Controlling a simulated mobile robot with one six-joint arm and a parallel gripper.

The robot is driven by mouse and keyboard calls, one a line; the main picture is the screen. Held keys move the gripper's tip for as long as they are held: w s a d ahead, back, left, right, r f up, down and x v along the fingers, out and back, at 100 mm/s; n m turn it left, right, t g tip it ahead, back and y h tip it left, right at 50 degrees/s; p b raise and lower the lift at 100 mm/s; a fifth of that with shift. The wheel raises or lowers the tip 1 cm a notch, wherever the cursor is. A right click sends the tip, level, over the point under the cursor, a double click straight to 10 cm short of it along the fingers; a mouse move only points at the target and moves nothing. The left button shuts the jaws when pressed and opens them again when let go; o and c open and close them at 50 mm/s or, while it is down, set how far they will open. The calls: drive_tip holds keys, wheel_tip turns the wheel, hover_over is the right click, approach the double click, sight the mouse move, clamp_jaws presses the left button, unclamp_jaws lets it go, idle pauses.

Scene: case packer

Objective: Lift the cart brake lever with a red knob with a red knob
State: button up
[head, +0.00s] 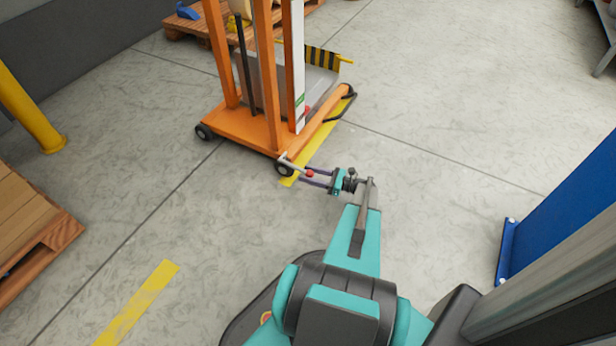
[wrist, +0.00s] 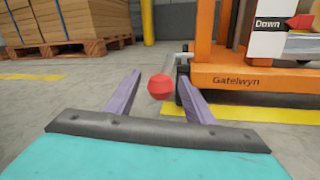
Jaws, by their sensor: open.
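The brake lever's red knob (head: 309,173) is at the near right corner of the orange cart (head: 240,130), on a short grey lever (head: 292,163) above a wheel. In the wrist view the red knob (wrist: 161,87) shows between the two purple fingers, with the lever running back to the cart frame (wrist: 250,78). My gripper (head: 309,177) is open, its fingertips reaching toward the lever with the knob between them. The wrist view shows the fingers spread (wrist: 160,88), with gaps on both sides of the knob. I cannot tell whether a finger touches the lever.
A yellow post (head: 30,110) and a wooden pallet (head: 30,230) stand at the left. A blue panel (head: 560,220) is at the right. Pallets with boxes (wrist: 65,25) stand behind. The grey floor around the cart's near side is clear, with yellow floor stripes (head: 140,300).

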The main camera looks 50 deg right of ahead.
drive_tip(key=shift+c, duration=0.3)
clamp_jaws()
drive_tip(key=shift+a, duration=0.35)
drive_tip(key=shift+d+r, duration=0.1)
